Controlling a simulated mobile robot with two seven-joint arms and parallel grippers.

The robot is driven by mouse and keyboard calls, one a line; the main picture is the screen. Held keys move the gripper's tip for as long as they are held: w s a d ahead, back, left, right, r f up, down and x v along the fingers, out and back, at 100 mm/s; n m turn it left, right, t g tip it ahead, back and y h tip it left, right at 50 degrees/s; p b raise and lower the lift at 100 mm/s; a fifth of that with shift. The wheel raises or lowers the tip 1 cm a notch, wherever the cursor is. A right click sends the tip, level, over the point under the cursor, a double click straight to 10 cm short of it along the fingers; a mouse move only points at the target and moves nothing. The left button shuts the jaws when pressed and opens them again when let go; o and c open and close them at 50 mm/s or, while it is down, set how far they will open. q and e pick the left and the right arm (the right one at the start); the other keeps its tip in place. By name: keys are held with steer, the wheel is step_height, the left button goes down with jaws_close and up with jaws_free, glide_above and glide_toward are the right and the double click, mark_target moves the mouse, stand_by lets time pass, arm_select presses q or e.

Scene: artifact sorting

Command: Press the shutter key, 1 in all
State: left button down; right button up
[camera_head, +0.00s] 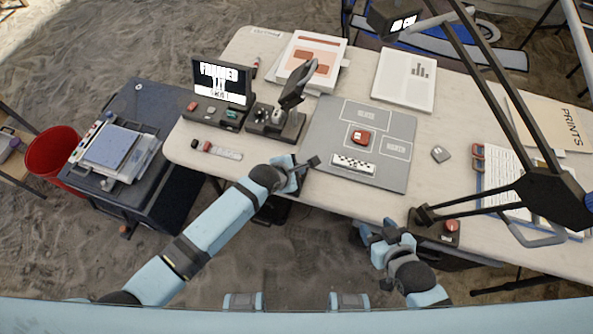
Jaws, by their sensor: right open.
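A small screen (221,83) at the back left reads "FRAMED" with smaller characters below. Its dark base (212,112) carries a red key (192,106) and a teal key (232,114). I cannot read which key is the shutter key. A red artifact (360,137) lies in a marked area of the grey mat (395,172), under the overhead camera (393,20). My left gripper (309,164) is at the table's front edge, left of the mat, apart from the keys; its jaw state is unclear. My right gripper (391,232) is open and empty by the front edge.
A dark device (275,122) with a tilted screen stands between the keys and the mat. A red bin (54,150) stands left.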

arm_select(q)
steer(key=shift+r+p, duration=0.85)
steer(key=shift+p, duration=0.25)
steer(key=shift+r+p, duration=0.6)
step_height(320, 180, up, 4)
steer(key=p, duration=0.4)
steer(key=shift+f, duration=0.1)
